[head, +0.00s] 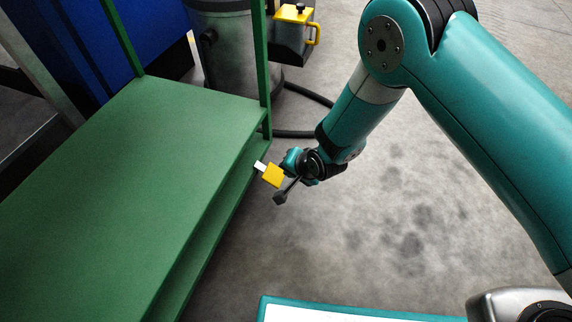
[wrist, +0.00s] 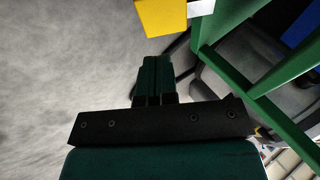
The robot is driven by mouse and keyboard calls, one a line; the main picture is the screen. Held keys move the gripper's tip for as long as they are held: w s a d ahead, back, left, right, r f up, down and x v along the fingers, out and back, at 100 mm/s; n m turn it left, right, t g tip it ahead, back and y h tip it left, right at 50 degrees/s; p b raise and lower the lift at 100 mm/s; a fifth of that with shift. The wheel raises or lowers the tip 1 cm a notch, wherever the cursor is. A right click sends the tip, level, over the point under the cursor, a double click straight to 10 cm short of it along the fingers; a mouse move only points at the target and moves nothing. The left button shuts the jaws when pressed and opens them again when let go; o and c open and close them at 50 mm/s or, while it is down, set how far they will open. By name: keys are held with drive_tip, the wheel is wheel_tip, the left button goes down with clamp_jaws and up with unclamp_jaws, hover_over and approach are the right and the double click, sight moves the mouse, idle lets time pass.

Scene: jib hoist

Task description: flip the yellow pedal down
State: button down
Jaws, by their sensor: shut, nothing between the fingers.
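The yellow pedal (head: 273,176) is a small yellow block with a pale metal piece at its left end, beside the right edge of the green cart. It also shows in the wrist view (wrist: 162,14), cut off by the top edge. What it is mounted on is hidden, and I cannot tell its exact tilt. My gripper (head: 291,159) is just right of the pedal in the head view. In the wrist view its dark green fingers (wrist: 157,62) are together, empty, and point toward the pedal. A small gap shows between fingertips and pedal there.
The green cart (head: 150,140) fills the left, with upright posts and a lower shelf. Behind it stand a grey drum (head: 228,50), a dark hose (head: 310,94) and a dark box with a yellow top and handle (head: 294,14). Concrete floor (head: 400,210) to the right is clear.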

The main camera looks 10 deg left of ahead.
drive_tip(key=p+v, duration=0.3)
drive_tip(key=v, duration=0.4)
idle(0.3)
drive_tip(key=s+d+r+n+g+p, duration=0.1)
drive_tip(key=s+d+r+n+p, duration=0.15)
drive_tip(key=r, duration=1.15)
drive_tip(key=s+d+r+n+g+p, duration=0.15)
drive_tip(key=d+r, duration=0.25)
drive_tip(key=r, duration=1)
drive_tip(key=s+d+r+n+g+h+p, duration=0.1)
drive_tip(key=s+d+r+n+p, duration=0.15)
drive_tip(key=s+d+r, duration=0.4)
drive_tip(key=s+d+r+n+g+p, duration=0.15)
drive_tip(key=s+d+r+n, duration=0.25)
drive_tip(key=s+r, duration=0.55)
wheel_tip(320, 180, up, 38)
drive_tip(key=p, duration=3.7)
drive_tip(key=shift+p, duration=0.4)
